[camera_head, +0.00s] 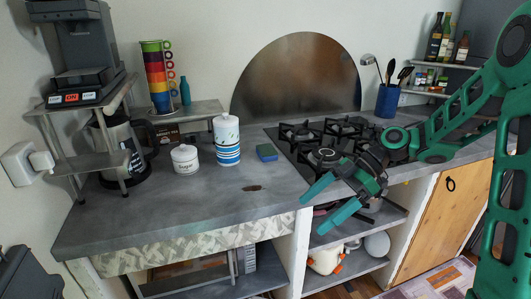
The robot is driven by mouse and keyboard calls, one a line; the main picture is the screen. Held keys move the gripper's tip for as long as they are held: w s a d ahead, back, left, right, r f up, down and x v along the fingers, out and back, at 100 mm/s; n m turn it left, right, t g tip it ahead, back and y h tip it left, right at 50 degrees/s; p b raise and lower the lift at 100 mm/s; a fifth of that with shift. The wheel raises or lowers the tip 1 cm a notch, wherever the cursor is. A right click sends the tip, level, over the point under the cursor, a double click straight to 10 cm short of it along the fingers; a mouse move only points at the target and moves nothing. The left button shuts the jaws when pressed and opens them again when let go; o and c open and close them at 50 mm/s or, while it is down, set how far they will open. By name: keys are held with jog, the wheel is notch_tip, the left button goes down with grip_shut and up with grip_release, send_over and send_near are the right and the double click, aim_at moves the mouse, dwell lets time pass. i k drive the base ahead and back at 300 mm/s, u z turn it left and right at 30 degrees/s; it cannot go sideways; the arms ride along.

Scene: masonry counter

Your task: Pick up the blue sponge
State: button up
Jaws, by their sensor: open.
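The blue sponge (267,152) lies on the grey counter (205,212), just left of the black gas hob. Its top is blue and its lower side looks greenish. My gripper (324,206) is open and empty, with two teal fingers pointing down and left. It hangs near the counter's front edge, in front of the hob and to the lower right of the sponge. The gripper is apart from the sponge, and nothing hides the sponge.
A blue-striped canister (227,140) and a white sugar jar (185,159) stand left of the sponge. The hob (330,140) with raised grates is on its right. A coffee machine (77,52) stands at the far left. The front middle counter is mostly clear.

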aim_at(267, 152)
jog(key=i, duration=1.4)
